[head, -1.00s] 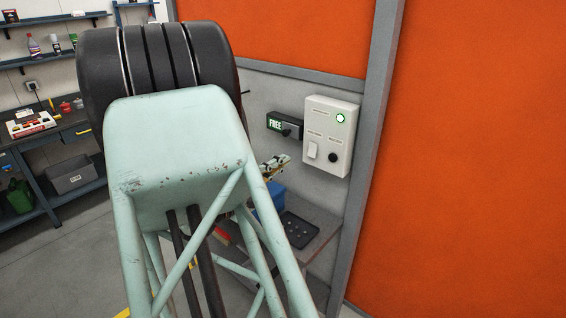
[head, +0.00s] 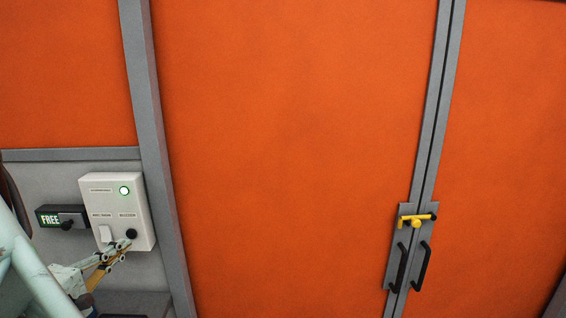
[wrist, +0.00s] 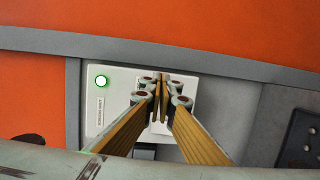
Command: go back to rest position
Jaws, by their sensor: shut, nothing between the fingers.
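My gripper (head: 126,244) is at the lower left of the head view, in front of the lower part of a white control box (head: 117,207). Its fingers are together and empty. In the wrist view my gripper (wrist: 161,88) points at the white box (wrist: 101,103), with the fingertips covering part of its face. I cannot tell whether they touch it. The box has a lit green lamp (head: 124,190), a white rocker switch (head: 105,233) and a black knob (head: 131,233). The lamp (wrist: 102,81) also glows in the wrist view.
A sign reading FREE with a black slide knob (head: 62,218) is left of the box. Orange panels (head: 290,140) in grey frames fill most of the view. A double door has black handles (head: 399,268) and a yellow latch (head: 416,220) at right.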

